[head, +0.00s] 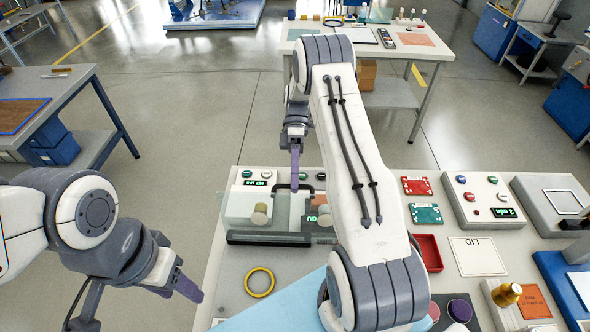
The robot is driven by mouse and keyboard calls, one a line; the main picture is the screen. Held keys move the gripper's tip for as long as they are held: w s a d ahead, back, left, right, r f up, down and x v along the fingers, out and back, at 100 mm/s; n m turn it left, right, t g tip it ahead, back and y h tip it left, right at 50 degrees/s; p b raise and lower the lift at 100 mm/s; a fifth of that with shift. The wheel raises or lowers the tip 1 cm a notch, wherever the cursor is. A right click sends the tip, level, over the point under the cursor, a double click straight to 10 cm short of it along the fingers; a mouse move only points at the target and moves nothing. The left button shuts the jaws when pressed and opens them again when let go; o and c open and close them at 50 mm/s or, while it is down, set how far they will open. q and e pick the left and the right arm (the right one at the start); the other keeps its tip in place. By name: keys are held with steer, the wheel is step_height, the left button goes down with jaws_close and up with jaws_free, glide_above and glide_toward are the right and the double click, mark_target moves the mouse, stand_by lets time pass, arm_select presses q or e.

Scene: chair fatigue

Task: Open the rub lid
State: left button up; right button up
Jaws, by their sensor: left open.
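The rub tester with a clear lid (285,204) stands at the left end of the near bench. A dark handle (276,187) shows at the lid's back edge, and a black bar (268,239) runs along its front. Round pale pieces (260,214) show under or behind the clear panel. My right gripper (295,176) points down at the handle; I cannot tell whether it touches it. Its purple fingers overlap, so its opening is hidden. My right arm covers the tester's right side. My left gripper (189,290) is open and empty, left of the bench.
A yellow ring (259,282) lies in front of the tester. A light blue sheet (285,303) lies at the near edge. Right of my arm are a red tray (427,253), a white card marked LID (478,255) and a control box (482,200). Open floor lies left of the bench.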

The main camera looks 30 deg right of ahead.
steer(key=p+v, duration=0.4)
steer(key=v, duration=0.2)
steer(key=shift+w+d, duration=0.2)
steer(key=shift+w, duration=0.15)
steer(key=shift+r, duration=0.1)
stand_by(0.4)
